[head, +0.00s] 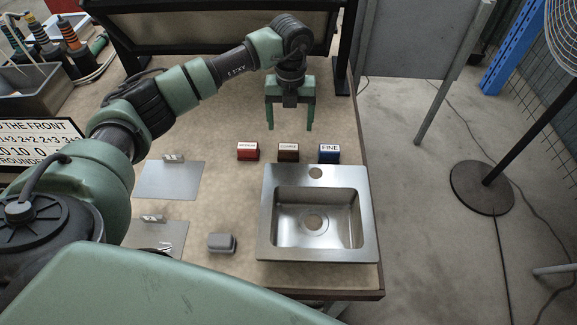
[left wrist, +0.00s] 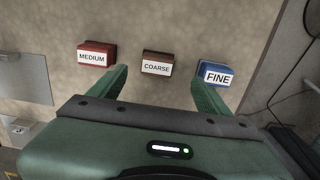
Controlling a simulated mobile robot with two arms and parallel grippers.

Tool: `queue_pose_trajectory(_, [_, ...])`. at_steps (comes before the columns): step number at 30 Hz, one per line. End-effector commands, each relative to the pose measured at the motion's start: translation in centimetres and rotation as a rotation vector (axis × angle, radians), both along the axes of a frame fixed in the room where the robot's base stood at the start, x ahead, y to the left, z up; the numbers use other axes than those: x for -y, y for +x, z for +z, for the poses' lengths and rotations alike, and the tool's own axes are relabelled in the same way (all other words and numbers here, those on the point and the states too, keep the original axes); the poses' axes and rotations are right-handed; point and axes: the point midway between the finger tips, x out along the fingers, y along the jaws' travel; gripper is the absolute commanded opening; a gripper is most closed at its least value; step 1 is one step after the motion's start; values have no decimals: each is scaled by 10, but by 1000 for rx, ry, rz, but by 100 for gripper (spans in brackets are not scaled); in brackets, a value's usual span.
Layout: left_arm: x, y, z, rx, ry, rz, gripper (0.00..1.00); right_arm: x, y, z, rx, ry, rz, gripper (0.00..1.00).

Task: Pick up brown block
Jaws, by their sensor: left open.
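The brown block (head: 288,153) stands on the table between a red block and a blue block, behind the sink. Its front label reads COARSE, and it also shows in the left wrist view (left wrist: 158,63). My left gripper (head: 290,128) is open and empty, with its fingers pointing down above the table and behind the row of blocks in the head view. In the left wrist view the brown block appears between and beyond the two fingertips (left wrist: 161,82), apart from both. My right gripper is not in view.
The red MEDIUM block (head: 248,151) is left of the brown one and the blue FINE block (head: 329,153) is right. A metal sink (head: 267,235) lies in front. Grey plates (head: 160,183) lie at left, and a grey block (head: 221,243) sits beside the sink. The table's right edge is close.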

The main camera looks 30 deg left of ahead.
Motion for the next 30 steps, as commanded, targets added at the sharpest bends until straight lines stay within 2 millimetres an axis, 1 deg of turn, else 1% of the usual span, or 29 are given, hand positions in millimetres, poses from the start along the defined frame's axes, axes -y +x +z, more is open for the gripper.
queue_pose_trajectory(1, [0, 0, -15, 1, 0, 0, 78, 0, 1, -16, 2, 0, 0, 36])
queue_pose_trajectory(5, [0, 0, -23, 0, -1, 0, 78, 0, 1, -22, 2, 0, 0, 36])
queue_pose_trajectory(14, [0, -3, -51, -2, -1, -1, 78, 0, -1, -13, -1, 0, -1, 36])
queue_pose_trajectory(19, [0, -11, -75, -3, 0, 0, 78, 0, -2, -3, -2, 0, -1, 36])
queue_pose_trajectory(22, [0, -10, -90, -1, 0, 1, 78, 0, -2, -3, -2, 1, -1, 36])
queue_pose_trajectory(25, [0, -9, -97, 0, 0, 1, 78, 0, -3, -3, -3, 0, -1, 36])
queue_pose_trajectory(30, [0, -9, -98, 1, 0, 0, 78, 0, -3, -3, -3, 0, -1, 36])
